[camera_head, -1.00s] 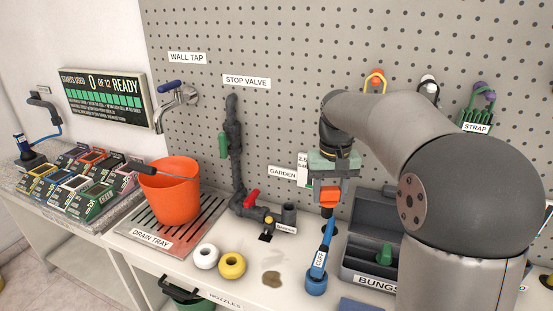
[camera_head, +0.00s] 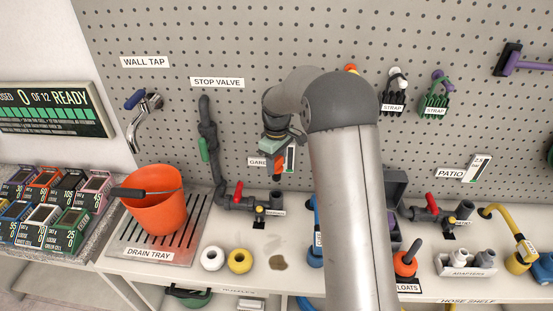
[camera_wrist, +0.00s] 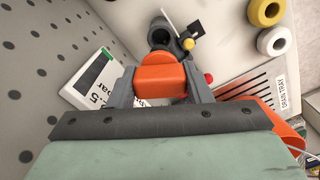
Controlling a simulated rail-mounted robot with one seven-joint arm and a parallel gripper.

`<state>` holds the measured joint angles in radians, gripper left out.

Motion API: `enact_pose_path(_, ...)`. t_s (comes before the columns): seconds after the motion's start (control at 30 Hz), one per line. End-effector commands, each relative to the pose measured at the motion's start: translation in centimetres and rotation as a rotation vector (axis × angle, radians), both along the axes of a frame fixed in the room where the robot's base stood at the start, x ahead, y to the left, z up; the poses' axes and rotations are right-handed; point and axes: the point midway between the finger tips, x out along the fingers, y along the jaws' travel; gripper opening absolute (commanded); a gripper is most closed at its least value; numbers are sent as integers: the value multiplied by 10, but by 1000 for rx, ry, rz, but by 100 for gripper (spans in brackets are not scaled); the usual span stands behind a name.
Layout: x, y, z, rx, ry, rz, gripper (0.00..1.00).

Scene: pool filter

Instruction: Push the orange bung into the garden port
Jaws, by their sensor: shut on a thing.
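My gripper (camera_head: 278,168) is shut on the orange bung (camera_wrist: 160,76) and points down. The bung sits between the two grey fingers in the wrist view. In the head view the gripper hangs over the garden port (camera_head: 276,199), a short upright grey pipe end with an open top, with a gap between them. In the wrist view the port's dark round mouth (camera_wrist: 160,37) is just beyond the bung, apart from it.
The red-handled valve (camera_head: 238,192) and grey pipework stand left of the port. A GARDEN label and white gauge card (camera_head: 290,158) are on the pegboard behind. White and yellow rings (camera_head: 239,261), a brown stain and an orange bucket (camera_head: 155,208) lie nearer or left.

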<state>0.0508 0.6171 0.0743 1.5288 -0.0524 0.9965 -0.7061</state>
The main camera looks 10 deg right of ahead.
Motion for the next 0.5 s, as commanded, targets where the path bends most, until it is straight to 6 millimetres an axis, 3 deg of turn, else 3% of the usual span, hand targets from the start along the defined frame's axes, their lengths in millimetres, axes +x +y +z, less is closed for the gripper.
enact_pose_path(0.27,0,0,-8,0,1,-1,23)
enact_pose_path(0.5,-1,0,-31,1,2,-2,23)
